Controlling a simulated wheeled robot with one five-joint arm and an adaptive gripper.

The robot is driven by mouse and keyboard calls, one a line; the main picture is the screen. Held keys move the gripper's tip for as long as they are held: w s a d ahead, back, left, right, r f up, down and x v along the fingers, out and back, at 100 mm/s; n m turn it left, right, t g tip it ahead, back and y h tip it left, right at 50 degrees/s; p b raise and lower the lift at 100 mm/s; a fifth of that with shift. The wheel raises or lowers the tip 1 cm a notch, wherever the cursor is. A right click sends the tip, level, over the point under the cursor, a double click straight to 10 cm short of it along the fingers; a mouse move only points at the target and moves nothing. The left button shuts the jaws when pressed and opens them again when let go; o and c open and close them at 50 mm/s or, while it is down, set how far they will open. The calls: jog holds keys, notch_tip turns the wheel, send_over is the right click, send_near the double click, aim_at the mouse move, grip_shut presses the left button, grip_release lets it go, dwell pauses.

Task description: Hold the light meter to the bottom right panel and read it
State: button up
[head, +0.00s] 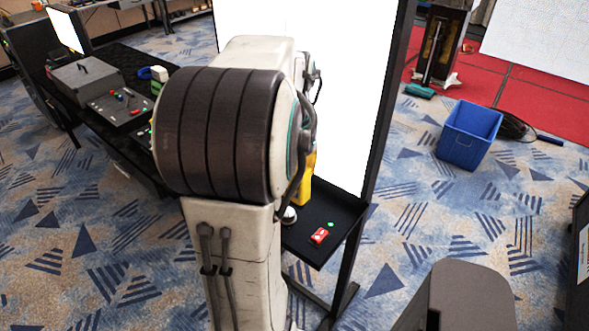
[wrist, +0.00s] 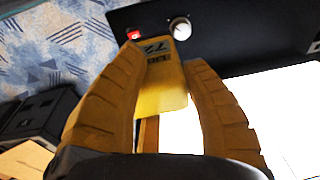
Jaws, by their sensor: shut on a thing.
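My gripper (wrist: 162,56) is shut on the light meter (wrist: 162,98), a yellow handheld block with a grey display, between its two ribbed fingers in the wrist view. The display appears to show 72, with smaller marks below too small to read. The bright white panel (wrist: 285,115) fills the lower right of the wrist view, beside the meter; I cannot tell whether they touch. In the head view the white lit panel (head: 345,70) stands behind my arm, which hides much of it. A bit of yellow (head: 307,178) shows past my arm near the panel's lower part.
A black shelf (head: 345,215) below the panel carries a red button box (head: 320,236) and a small green light (head: 331,223). A white knob (wrist: 181,28) shows in the wrist view. A blue bin (head: 468,135) stands right. A dark table (head: 130,62) with equipment is left.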

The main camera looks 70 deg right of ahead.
jog(key=shift+d, duration=0.3)
jog(key=shift+s+d+p, duration=0.5)
jog(key=shift+d+p, duration=0.2)
jog(key=shift+d, duration=0.75)
jog(key=shift+s+d+p, duration=0.5)
jog(key=shift+d+p, duration=0.15)
jog(key=shift+d, duration=0.85)
jog(key=shift+s+d+p, duration=0.5)
jog(key=shift+d+p, duration=0.2)
jog(key=shift+d, duration=0.75)
